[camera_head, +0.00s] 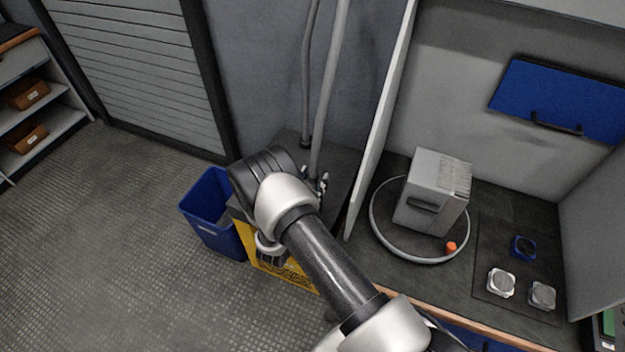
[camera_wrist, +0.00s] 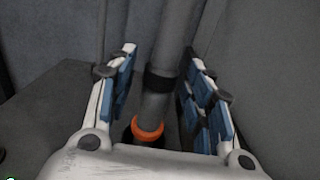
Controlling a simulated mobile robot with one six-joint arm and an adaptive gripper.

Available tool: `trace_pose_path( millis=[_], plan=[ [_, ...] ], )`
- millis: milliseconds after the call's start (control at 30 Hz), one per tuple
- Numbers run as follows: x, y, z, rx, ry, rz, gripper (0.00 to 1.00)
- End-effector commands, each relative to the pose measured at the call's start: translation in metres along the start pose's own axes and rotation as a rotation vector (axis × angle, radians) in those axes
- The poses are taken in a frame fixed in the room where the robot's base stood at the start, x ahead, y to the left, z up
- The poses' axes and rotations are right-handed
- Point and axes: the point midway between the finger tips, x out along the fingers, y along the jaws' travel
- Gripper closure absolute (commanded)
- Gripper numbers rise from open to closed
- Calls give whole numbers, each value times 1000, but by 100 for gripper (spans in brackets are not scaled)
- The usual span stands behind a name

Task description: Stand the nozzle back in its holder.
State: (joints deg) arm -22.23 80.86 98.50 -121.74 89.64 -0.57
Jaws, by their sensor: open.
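A grey tube (camera_wrist: 160,100) with a black band and an orange ring (camera_wrist: 148,128) low on it, likely the nozzle, runs between my fingers in the wrist view. My gripper (camera_wrist: 159,55) is open, with one blue-padded finger on each side of the tube and gaps beside it. A dark patch surrounds the tube's lower end; I cannot tell whether this is the holder or whether the tube is seated. In the head view my gripper (camera_head: 320,186) is at a grey hose (camera_head: 329,100) above a yellow cabinet (camera_head: 285,275), partly hidden by my arm.
A white upright panel (camera_head: 383,115) stands close right of the hose. Beyond it, a bench holds a grey box (camera_head: 432,190) inside a grey ring (camera_head: 395,252), with a small orange piece (camera_head: 450,246). A blue bin (camera_head: 210,215) stands left of the cabinet. The floor at left is clear.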

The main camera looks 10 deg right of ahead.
Motion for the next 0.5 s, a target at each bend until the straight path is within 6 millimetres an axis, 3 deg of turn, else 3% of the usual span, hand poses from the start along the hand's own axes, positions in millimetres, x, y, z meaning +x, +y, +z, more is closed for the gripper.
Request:
trace_pose_path(
  millis=[167,500],
  plan=[
    [-21,2,0,-1,0,5,53],
    [-92,2,0,-1,-1,6,53]
  ],
)
